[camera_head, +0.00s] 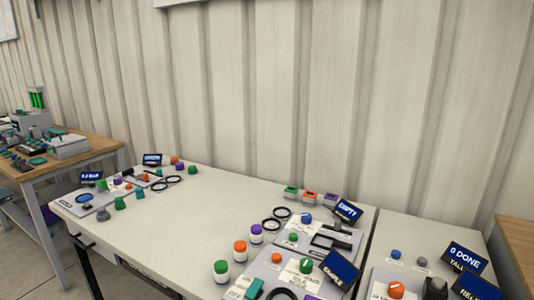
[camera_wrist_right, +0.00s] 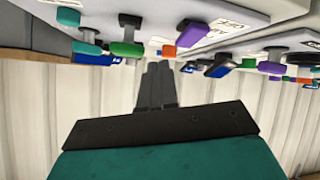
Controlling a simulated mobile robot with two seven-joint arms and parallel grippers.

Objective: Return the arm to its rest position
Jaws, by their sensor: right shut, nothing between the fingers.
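My right gripper (camera_wrist_right: 156,88) shows in the right wrist view, its dark fingers together and empty. No arm or gripper of mine shows in the head view. My left gripper is in neither view.
A white table (camera_head: 190,215) holds small screens, black rings, knobs and several jars, including a green-lidded jar (camera_head: 221,270). A second white table (camera_head: 420,232) stands at right, a wooden bench (camera_head: 95,148) at left. A ribbed wall (camera_head: 270,100) closes the back. The white table's middle is clear.

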